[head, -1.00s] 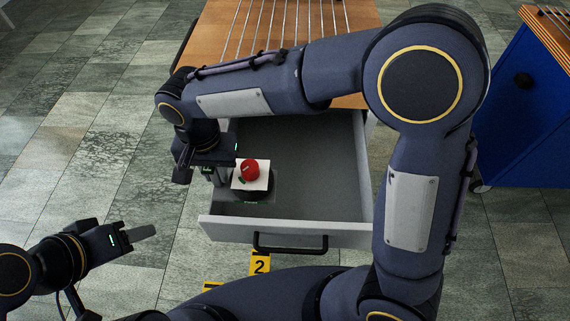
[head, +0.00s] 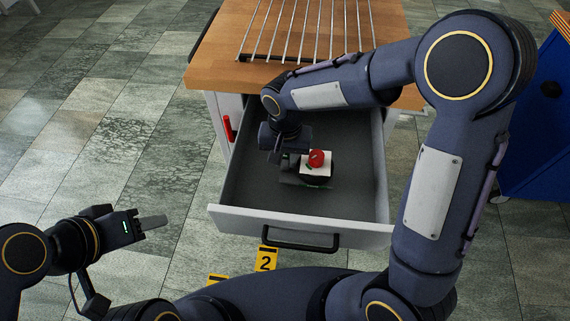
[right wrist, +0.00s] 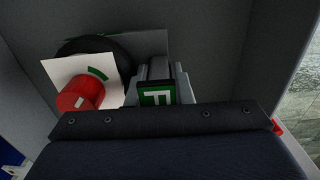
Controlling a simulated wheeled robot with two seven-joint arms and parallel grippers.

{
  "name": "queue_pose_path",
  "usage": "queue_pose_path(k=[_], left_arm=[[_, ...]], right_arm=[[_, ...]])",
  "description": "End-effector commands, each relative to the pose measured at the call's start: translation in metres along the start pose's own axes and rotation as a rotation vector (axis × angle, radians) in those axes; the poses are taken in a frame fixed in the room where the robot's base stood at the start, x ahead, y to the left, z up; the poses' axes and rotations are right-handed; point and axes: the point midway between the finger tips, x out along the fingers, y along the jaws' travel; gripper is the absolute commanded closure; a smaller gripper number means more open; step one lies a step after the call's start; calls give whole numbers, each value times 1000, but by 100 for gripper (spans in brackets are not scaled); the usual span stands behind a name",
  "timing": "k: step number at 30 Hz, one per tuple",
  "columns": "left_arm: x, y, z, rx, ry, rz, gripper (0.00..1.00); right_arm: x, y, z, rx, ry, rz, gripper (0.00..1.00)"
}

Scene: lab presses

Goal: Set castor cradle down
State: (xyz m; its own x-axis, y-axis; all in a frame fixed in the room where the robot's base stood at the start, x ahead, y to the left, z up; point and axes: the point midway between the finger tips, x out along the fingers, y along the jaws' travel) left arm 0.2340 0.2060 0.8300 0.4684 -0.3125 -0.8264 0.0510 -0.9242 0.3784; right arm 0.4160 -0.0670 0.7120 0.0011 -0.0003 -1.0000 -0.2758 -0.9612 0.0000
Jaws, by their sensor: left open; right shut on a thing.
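The castor cradle (head: 318,172) has a dark round body, a white plate and a red knob on top. It is inside the open grey drawer (head: 245,215), near the drawer's middle. My right gripper (head: 290,160) reaches into the drawer at its left side. My left gripper (head: 150,223) is open and empty, outside the drawer at the left.
The drawer's front panel has a black handle (head: 290,240), with a yellow "2" marker (head: 266,259) below it. A wooden top with metal rods (head: 305,30) lies behind the drawer. A blue cabinet (head: 540,130) stands at right. The drawer floor around the cradle is bare.

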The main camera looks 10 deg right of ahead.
Motion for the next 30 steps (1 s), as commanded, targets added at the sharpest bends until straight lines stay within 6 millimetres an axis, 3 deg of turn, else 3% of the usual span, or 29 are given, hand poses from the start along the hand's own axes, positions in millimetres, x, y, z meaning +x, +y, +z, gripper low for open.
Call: queue_pose_path(k=[6,17,18,23,30], left_arm=[[6,-3,3,0,0,0,55],[8,-4,4,0,0,0,55],[8,-4,4,0,0,0,55],[8,-3,4,0,0,0,55],[7,-3,3,0,0,0,55]], right_arm=[[30,0,0,0,-1,1,100],[33,0,0,0,0,0,100],[34,0,0,1,-1,1,79],[33,0,0,1,-1,1,58],[32,0,0,1,-1,1,58]])
